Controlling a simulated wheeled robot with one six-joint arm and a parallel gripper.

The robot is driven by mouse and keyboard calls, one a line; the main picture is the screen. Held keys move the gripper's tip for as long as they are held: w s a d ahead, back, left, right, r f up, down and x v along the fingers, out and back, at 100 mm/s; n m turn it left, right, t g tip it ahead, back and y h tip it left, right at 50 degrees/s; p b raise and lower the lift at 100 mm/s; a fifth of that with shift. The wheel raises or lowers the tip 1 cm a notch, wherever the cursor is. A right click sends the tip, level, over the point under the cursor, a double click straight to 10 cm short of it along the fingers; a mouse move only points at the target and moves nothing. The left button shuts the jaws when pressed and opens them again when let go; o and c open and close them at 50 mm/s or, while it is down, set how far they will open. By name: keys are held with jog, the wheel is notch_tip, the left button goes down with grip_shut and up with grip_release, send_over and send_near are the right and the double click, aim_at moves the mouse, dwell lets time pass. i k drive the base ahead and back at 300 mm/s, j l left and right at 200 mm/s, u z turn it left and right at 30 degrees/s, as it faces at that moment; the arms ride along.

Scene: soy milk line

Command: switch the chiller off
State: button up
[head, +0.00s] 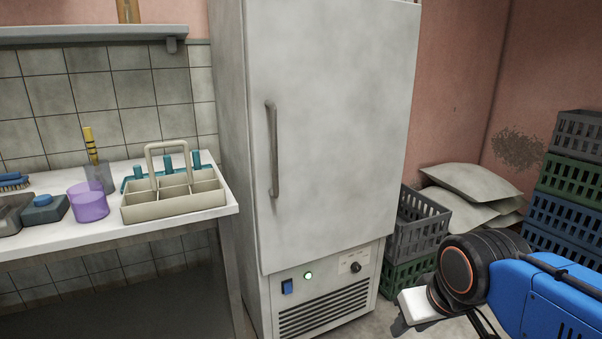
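The chiller (335,120) is a tall pale grey cabinet in the middle of the head view, with its door shut and a vertical handle (273,150) at the door's left. On the panel below the door are a blue rocker switch (287,287), a green lamp (308,275) that looks lit, and a dark knob (355,267) on a small plate. A vent grille sits beneath them. The end of my arm, with my gripper (410,318), is at the lower right, in front of and right of the chiller. Its fingers do not show clearly.
A white table (190,221) stands left of the chiller, bearing a beige carrier (172,202), a purple cup (88,203) and other small items. Grey and green crates (420,225), pale sacks (470,182) and stacked crates (570,175) stand at the right.

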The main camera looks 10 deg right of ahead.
aim_at(287, 286)
jog(key=j+z, duration=0.25)
jog(key=j, duration=0.55)
jog(key=j+z, duration=0.25)
jog(key=j, duration=0.6)
jog(key=k, duration=0.05)
